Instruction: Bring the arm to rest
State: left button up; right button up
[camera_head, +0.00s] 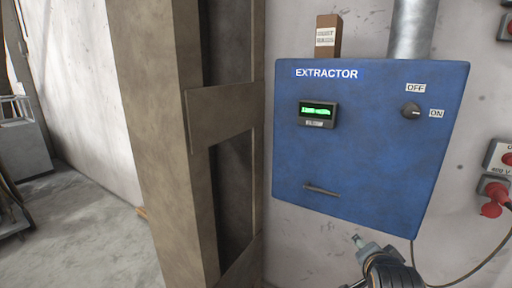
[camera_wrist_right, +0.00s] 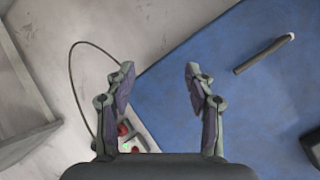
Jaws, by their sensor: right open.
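My right gripper (camera_head: 360,243) is at the bottom of the head view, just below the blue EXTRACTOR box (camera_head: 370,150). In the right wrist view my right gripper (camera_wrist_right: 160,75) is open, with nothing between its fingers. The blue box (camera_wrist_right: 220,100) fills the right side of that view, and its handle (camera_wrist_right: 264,53) lies to the right of the fingers, apart from them. In the head view the handle (camera_head: 322,190) is low on the box's front. My left gripper does not show.
The box has a lit green display (camera_head: 318,114) and a dark knob (camera_head: 411,111) beside OFF and ON labels. A concrete pillar (camera_head: 160,140) stands left of it. Red connectors (camera_head: 494,197) and a hanging cable are at the right. Open floor (camera_head: 85,225) shows at the left.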

jog(key=s+a+f+n+g+y, duration=0.2)
jog(key=s+f+n+g, duration=0.2)
jog(key=s+f+n, duration=0.5)
jog(key=s+a+f+n+g+y, duration=0.1)
jog(key=s+a+f+n+g, duration=0.2)
jog(key=s+f, duration=0.9)
jog(key=d+f+n+g+p, duration=0.1)
jog(key=d+f, duration=0.1)
jog(key=f, duration=1)
jog(key=d+f+p, duration=0.1)
jog(key=d+f, duration=0.1)
jog(key=f, duration=1)
jog(key=s+d+f+g+p, duration=0.1)
jog(key=s+f+p, duration=0.1)
jog(key=s+f, duration=1.4)
jog(key=s, duration=0.3)
jog(key=shift+s+f+g+p, duration=0.15)
jog(key=shift+s+g+p, duration=0.15)
jog(key=shift+p, duration=0.05)
